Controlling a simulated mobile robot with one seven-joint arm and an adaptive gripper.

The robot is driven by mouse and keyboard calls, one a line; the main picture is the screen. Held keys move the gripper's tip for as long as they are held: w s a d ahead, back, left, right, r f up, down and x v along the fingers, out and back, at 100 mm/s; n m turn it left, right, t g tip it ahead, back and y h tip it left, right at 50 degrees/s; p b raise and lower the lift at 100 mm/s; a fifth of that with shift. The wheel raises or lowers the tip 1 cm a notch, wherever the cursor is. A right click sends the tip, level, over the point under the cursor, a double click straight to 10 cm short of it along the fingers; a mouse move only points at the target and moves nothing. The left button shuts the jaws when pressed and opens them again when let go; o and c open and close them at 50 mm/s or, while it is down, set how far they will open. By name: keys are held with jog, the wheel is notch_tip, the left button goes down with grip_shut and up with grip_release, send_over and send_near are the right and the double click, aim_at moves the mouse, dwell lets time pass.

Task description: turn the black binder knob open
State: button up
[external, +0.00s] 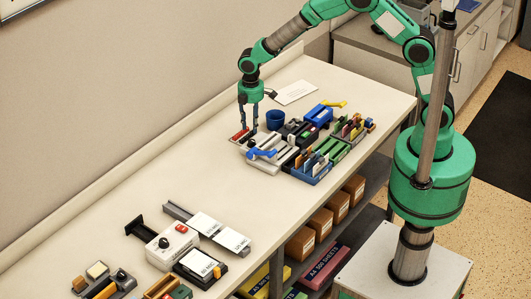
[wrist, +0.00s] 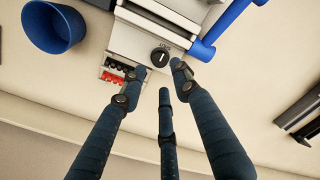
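The black knob (wrist: 160,57) sits on a pale grey binder machine (wrist: 128,42) in the wrist view. A white line on it points roughly up and down. A small label beside it is only partly readable. In the external view the binder (external: 262,166) has a blue lever, and the knob is small near my fingers. My gripper (wrist: 160,75) is three-fingered and open, with two fingertips on either side below the knob and the third lower in the picture. My gripper (external: 248,127) points down over the machine's left end. I cannot tell whether any finger touches the knob.
A blue cup (external: 275,119) stands behind the binder. Black and red pieces (wrist: 120,73) lie beside the knob. Several coloured organisers (external: 325,158) stand to the right. A white sheet (external: 296,92) lies farther back. The table's middle (external: 175,165) is clear.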

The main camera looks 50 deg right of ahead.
aim_at(252, 140)
notch_tip(252, 140, down, 7)
jog(key=shift+f, duration=0.15)
dwell(0.4)
grip_shut()
